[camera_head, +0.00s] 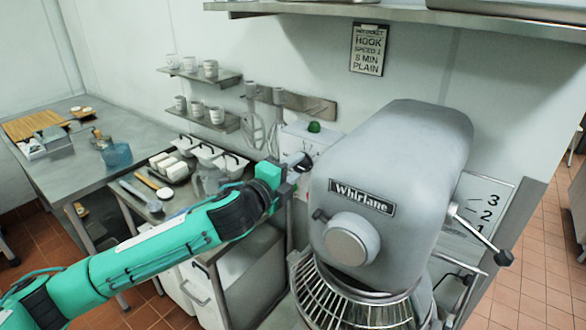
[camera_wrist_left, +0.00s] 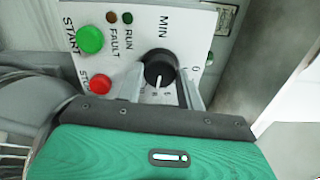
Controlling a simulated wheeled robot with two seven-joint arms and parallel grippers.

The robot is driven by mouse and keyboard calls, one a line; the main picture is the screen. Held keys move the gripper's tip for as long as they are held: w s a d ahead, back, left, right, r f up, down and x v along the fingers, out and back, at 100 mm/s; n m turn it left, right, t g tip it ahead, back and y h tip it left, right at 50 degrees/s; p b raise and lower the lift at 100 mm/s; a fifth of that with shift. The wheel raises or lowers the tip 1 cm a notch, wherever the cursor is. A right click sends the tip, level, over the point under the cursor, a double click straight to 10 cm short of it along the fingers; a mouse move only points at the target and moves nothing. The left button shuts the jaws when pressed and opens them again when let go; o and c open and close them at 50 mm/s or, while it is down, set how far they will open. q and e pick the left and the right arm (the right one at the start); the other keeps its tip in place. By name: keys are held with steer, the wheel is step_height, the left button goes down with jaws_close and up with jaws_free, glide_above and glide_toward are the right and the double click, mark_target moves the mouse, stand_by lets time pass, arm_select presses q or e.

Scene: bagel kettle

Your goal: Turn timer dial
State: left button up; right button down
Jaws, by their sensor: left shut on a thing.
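The timer dial (camera_wrist_left: 159,68) is a round black knob with a white pointer line, on a white control panel (camera_wrist_left: 190,25) marked MIN. In the left wrist view its pointer faces down the picture, toward the printed scale. My left gripper (camera_wrist_left: 160,84) has one finger on each side of the dial and is shut on it. In the head view my left gripper (camera_head: 297,165) is at the panel (camera_head: 300,138), beside the mixer; the dial is largely hidden there. My right gripper is in neither view.
A green START button (camera_wrist_left: 90,39) and a red button (camera_wrist_left: 100,84) sit close to the gripper. The big grey Whirlane mixer (camera_head: 400,150) stands just right of my arm. A counter with containers (camera_head: 205,155) is behind my arm.

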arm_select(q)
steer(key=o, duration=1)
steer(key=shift+s, duration=0.1)
steer(key=b+v, duration=0.4)
steer(key=v, duration=0.9)
steer(key=shift+s+a, duration=0.25)
